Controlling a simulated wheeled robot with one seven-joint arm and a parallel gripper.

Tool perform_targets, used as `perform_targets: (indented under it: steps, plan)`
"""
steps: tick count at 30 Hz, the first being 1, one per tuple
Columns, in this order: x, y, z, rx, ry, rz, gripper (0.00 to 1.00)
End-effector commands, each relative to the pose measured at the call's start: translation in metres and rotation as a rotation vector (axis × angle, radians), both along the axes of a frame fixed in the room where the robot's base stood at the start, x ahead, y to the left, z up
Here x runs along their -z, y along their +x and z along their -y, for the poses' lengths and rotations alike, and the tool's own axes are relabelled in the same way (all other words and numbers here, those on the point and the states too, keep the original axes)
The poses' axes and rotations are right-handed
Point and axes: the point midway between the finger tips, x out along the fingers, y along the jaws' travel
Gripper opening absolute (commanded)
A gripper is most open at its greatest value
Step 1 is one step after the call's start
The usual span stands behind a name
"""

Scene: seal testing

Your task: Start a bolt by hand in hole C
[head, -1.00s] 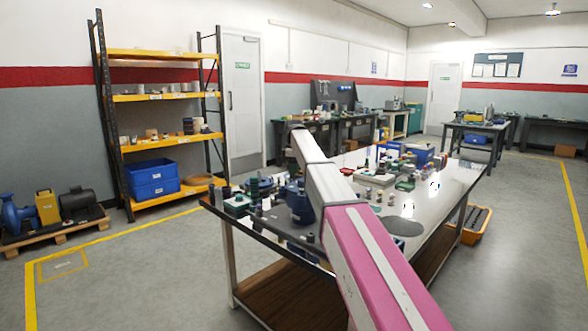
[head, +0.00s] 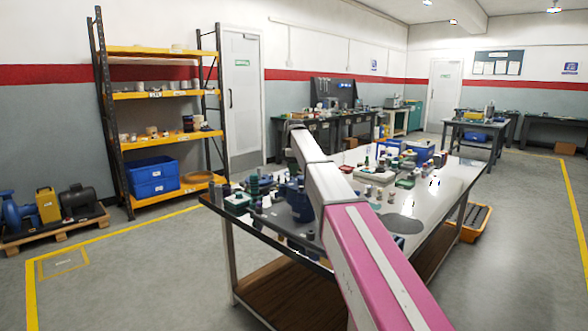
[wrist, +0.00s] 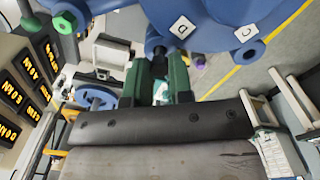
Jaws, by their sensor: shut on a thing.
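The blue housing (wrist: 215,12) fills the top of the wrist view. Its lugs carry white tags marked D (wrist: 182,28) and C (wrist: 245,32). Hole C (wrist: 252,52) shows as an opening in the lug beside the C tag, to the right of my gripper. My gripper (wrist: 161,62) has its dark green fingers close to the lug by the D tag. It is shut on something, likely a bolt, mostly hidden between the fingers. A green-headed bolt (wrist: 65,22) sits at the upper left of the housing. In the head view the blue housing (head: 301,206) stands on the workbench, partly behind my arm.
The workbench (head: 440,208) has many small parts around the housing and a dark round mat (head: 400,224) to its right. Yellow shelving (head: 165,95) stands at the left. An orange tray (head: 470,222) lies on the floor beyond the bench. Open floor surrounds the bench.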

Motion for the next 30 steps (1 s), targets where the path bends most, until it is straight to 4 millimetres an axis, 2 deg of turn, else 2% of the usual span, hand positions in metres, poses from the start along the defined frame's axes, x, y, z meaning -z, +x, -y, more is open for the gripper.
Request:
perform_targets:
  steps: [30]
  plan:
    - [0.0091, -0.0001, 0.0001, 0.0, 0.0, 0.0, 0.0]
